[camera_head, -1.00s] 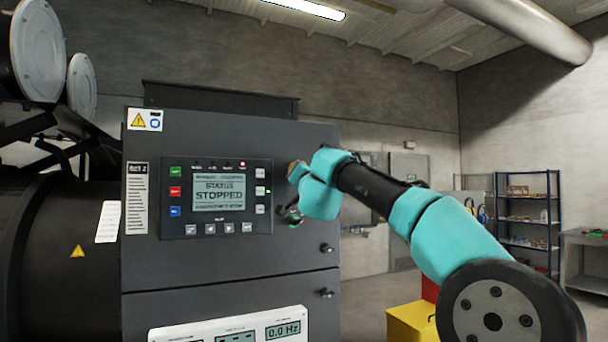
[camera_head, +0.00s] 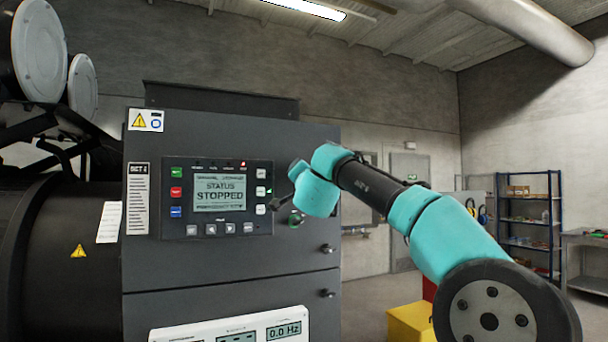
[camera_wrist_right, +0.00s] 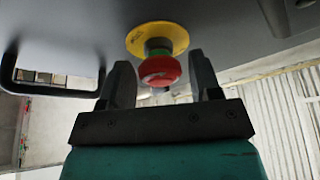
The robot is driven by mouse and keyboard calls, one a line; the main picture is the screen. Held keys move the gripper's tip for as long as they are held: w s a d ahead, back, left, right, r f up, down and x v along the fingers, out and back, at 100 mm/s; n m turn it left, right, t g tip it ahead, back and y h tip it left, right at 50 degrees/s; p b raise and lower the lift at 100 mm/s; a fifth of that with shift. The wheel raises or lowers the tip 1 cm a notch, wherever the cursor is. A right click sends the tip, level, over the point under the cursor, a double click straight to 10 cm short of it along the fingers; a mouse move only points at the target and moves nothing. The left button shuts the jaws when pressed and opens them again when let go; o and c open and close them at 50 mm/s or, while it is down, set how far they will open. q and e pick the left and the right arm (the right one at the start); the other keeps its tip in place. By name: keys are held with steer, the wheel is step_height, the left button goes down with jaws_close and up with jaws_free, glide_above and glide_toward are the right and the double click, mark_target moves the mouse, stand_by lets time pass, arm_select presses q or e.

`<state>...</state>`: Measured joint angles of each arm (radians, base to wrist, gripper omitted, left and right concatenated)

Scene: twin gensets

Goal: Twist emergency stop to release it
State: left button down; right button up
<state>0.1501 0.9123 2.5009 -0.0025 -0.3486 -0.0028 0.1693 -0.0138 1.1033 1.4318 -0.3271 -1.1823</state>
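The emergency stop is a red mushroom button (camera_wrist_right: 160,71) on a round yellow plate (camera_wrist_right: 157,38), with a green band behind the red head. In the right wrist view my right gripper (camera_wrist_right: 162,82) is open, one finger on each side of the red button, with a visible gap to both fingers. In the head view my right arm's turquoise wrist (camera_head: 314,193) is at the right edge of the control panel (camera_head: 217,198); I cannot make out the red button there. The panel screen (camera_head: 219,193) reads "STATUS STOPPED". My left gripper is not in view.
The dark genset cabinet (camera_head: 230,265) has small latches on its right side. A black handle (camera_wrist_right: 55,88) sits left of the button in the wrist view. A yellow box (camera_head: 408,322) and blue shelves (camera_head: 528,220) stand to the right.

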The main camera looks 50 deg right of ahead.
steer(key=shift+o, duration=0.8)
steer(key=shift+s, duration=0.1)
steer(key=v, duration=1.7)
steer(key=shift+s+f, duration=0.1)
